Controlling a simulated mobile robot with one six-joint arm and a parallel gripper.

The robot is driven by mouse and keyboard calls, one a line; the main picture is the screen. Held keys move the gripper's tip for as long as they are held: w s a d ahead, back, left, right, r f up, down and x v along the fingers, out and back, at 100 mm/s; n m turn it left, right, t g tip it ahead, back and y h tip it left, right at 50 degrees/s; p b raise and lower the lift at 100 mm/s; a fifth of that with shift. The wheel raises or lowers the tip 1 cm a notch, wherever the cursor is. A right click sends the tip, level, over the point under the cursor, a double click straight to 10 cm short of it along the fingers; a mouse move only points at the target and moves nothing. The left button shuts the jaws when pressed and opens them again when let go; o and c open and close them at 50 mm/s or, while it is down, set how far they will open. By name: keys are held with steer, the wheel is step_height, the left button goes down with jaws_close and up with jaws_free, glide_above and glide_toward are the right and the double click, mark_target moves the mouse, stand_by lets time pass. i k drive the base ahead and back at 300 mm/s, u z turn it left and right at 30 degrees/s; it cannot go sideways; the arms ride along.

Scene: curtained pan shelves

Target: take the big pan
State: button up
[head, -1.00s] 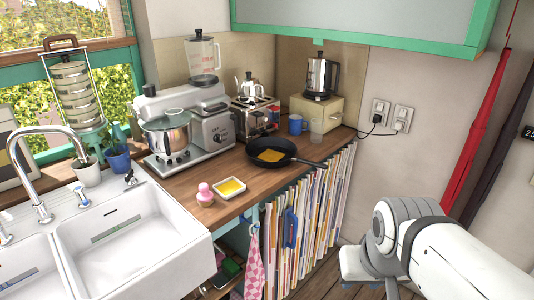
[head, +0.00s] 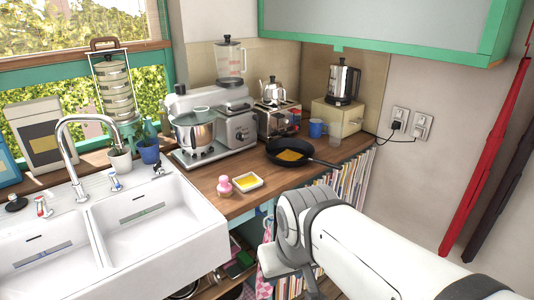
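A black frying pan (head: 283,146) with something flat and yellow in it sits on the wooden counter, its handle pointing right. At the bottom edge, under the sink, parts of a round metal rim (head: 186,290) show, too cut off to tell whether it is a pan. I cannot tell which pan is the big one. My white arm reaches in from the lower right, below and in front of the counter. My gripper's fingers cannot be seen.
A white double sink (head: 145,220) fills the left. A pink-topped shaker (head: 225,187) and a small yellow-filled dish (head: 248,181) stand near the counter's front edge. A stand mixer (head: 210,125) and toaster (head: 278,120) stand behind.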

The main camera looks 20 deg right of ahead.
mark_target(288, 152)
steer(key=z, duration=0.05)
steer(key=i, duration=1)
steer(key=u, duration=0.05)
